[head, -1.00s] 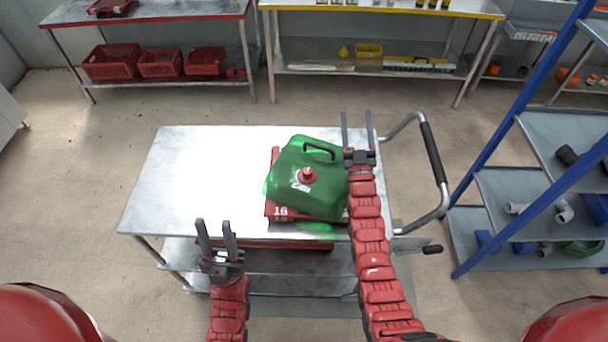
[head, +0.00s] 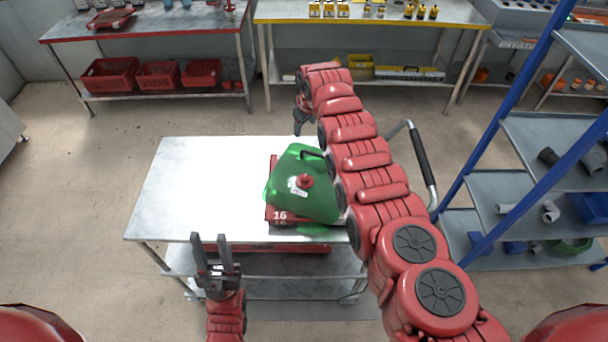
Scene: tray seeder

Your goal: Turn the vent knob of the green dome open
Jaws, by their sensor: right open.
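The green dome (head: 318,205) sits on a red tray marked 16 (head: 281,217) on the metal cart. Its red vent knob (head: 304,181) is on top, with a white label beside it and a black handle (head: 311,154) behind it. My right gripper (head: 299,130) hangs beyond the dome's far side, above the cart's back edge, pointing down and apart from the dome. Its fingers look small and partly overlapped; it is open and empty. My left gripper (head: 215,240) is open and empty, pointing up at the cart's front edge, left of the dome.
The cart top (head: 195,190) is clear left of the dome. The cart's push handle (head: 424,160) is at the right, partly behind my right arm. A blue-framed shelf (head: 535,190) with pipe pieces stands at the right. Benches with red crates (head: 110,75) and yellow boxes stand behind.

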